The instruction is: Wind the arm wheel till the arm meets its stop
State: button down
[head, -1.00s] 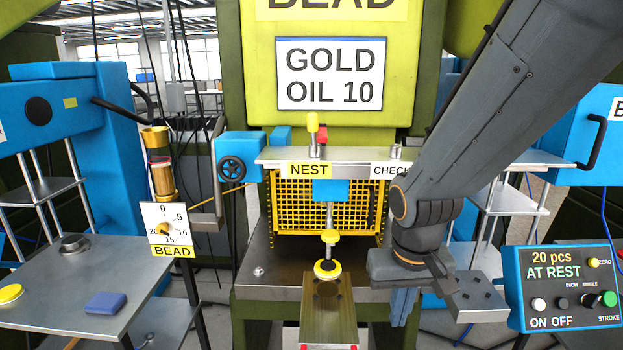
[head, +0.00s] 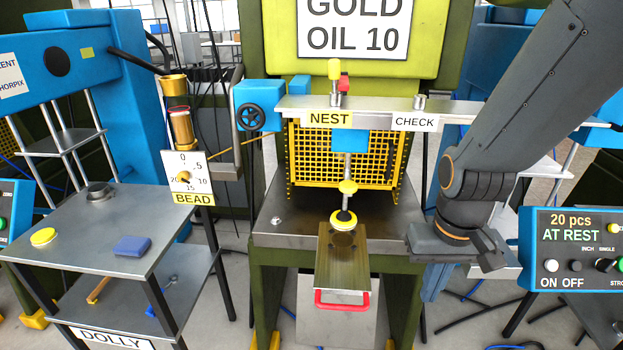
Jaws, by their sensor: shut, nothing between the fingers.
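A black handwheel (head: 251,117) is on a blue block at the left end of a grey crossbeam (head: 378,108), left of the NEST label. I take it for the arm wheel. A blue carrier (head: 350,141) hangs from the beam, with a rod and a yellow-ringed cup (head: 343,220) below it, over a metal plate (head: 343,255) with a red handle. I cannot tell which part is the arm's stop. My gripper (head: 490,262) is right of the press bed, well away from the handwheel, shut and empty.
A dolly (head: 75,215) with a blue pad and a yellow disc stands at the left. A BEAD dial (head: 187,178) stands between it and the press. A yellow mesh guard (head: 300,160) is behind the beam. A control box (head: 575,250) reading AT REST is at the right.

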aim_at(257, 110)
jog(key=z, duration=1.7)
jog(key=k, duration=1.6)
jog(key=u, duration=1.1)
